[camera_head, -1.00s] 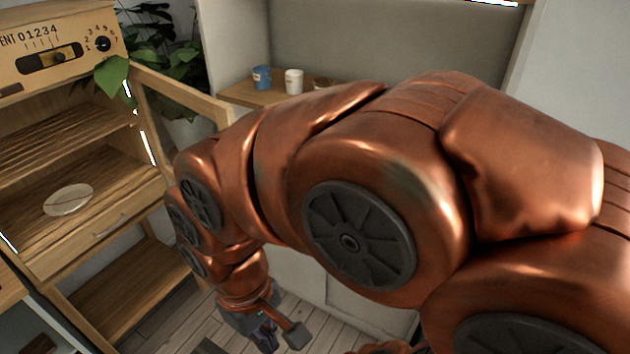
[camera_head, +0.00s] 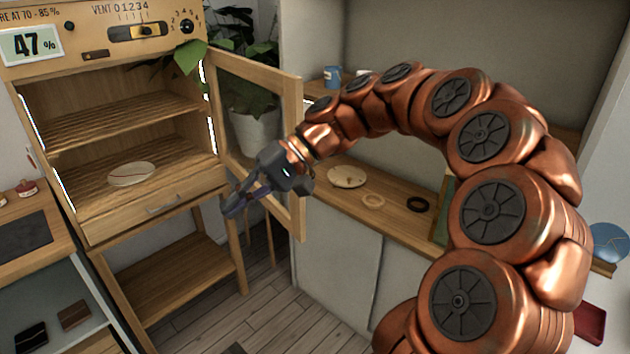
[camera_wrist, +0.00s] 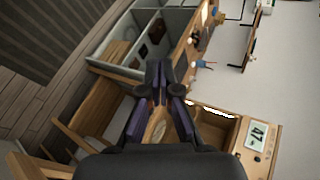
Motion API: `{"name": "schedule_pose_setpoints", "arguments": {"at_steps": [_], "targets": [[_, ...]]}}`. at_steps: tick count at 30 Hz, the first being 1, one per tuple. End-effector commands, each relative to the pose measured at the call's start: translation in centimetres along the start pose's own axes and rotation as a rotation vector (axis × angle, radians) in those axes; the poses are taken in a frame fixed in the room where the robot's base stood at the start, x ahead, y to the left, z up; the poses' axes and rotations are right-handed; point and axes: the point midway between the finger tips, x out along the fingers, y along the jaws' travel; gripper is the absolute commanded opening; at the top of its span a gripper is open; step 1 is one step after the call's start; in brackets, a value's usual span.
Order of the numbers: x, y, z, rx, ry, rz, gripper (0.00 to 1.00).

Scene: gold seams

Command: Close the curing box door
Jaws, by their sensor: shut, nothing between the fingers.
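The curing box (camera_head: 90,57) is a wooden cabinet at the left of the head view, with slatted shelves and a 47 % display. Its door (camera_head: 297,150), a wooden frame with a clear pane, stands wide open to the right. A plate with a reddish line (camera_head: 131,172) lies on the lower shelf. My gripper (camera_head: 232,206) is shut and empty, in front of the door's lower part and pointing left and down. I cannot tell whether it touches the door. In the wrist view my gripper (camera_wrist: 158,70) shows shut, with the box (camera_wrist: 236,122) behind at the right.
A plant in a white pot (camera_head: 258,131) stands behind the door. A wooden counter (camera_head: 335,208) with a plate (camera_head: 347,177) and rings lies right of the door. A side table (camera_head: 12,210) stands at the left. Floor (camera_head: 270,315) in front is clear.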

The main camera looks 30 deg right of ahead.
Motion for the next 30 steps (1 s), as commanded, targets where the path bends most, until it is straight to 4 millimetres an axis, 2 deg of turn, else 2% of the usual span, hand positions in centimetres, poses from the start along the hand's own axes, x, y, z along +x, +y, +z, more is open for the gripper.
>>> {"name": "schedule_pose_setpoints", "arguments": {"at_steps": [1,3,5,9,12,15,18,23,30], "targets": [[-1.3,1.7,-2.1,0.015,0.041,-0.068,0.0],[-3.7,3.2,-4.5,0.031,0.098,-0.155,0.0],[-6.2,4.7,-6.5,0.04,0.158,-0.225,0.0],[-12.2,9.6,-9.9,0.064,0.294,-0.371,0.0],[-16.3,13.3,-11.2,0.075,0.394,-0.448,0.0],[-19.3,16.5,-11.8,0.084,0.47,-0.5,0.0],[-21.6,18.6,-11.8,0.086,0.526,-0.531,0.0],[-22.7,19.7,-11.9,0.089,0.557,-0.55,0.0],[-21.1,18.4,-13.1,0.088,0.557,-0.552,0.0]]}}
